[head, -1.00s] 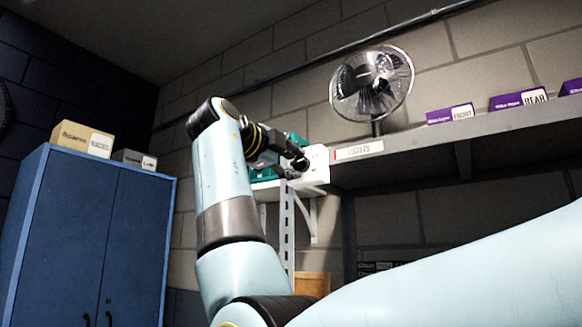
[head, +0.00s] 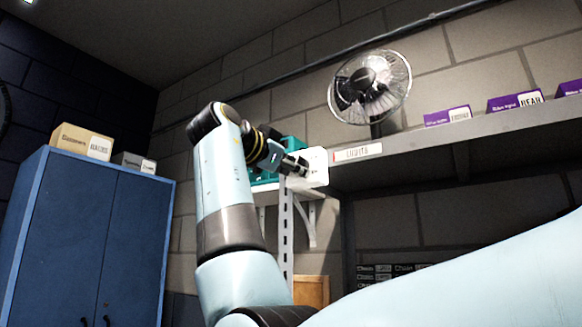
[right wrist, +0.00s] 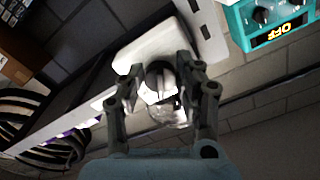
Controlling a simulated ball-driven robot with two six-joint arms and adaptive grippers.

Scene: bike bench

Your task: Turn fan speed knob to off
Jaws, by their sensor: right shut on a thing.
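A white box (head: 317,167) is at the left end of the shelf, below and left of the fan (head: 370,86). My right gripper (head: 302,166) is at its face. In the right wrist view the white box (right wrist: 165,48) carries a dark round knob (right wrist: 158,76). My right gripper (right wrist: 160,90) has one finger on each side of this knob and is shut on it. The fingers hide the knob's sides, and I cannot read its setting. My left gripper is in neither view.
A teal box (head: 264,177) stands on a small bracket shelf behind my gripper; its knobs and an OFF display (right wrist: 271,34) show in the wrist view. The long shelf (head: 480,128) holds purple boxes (head: 515,102). A blue cabinet (head: 90,240) stands at left.

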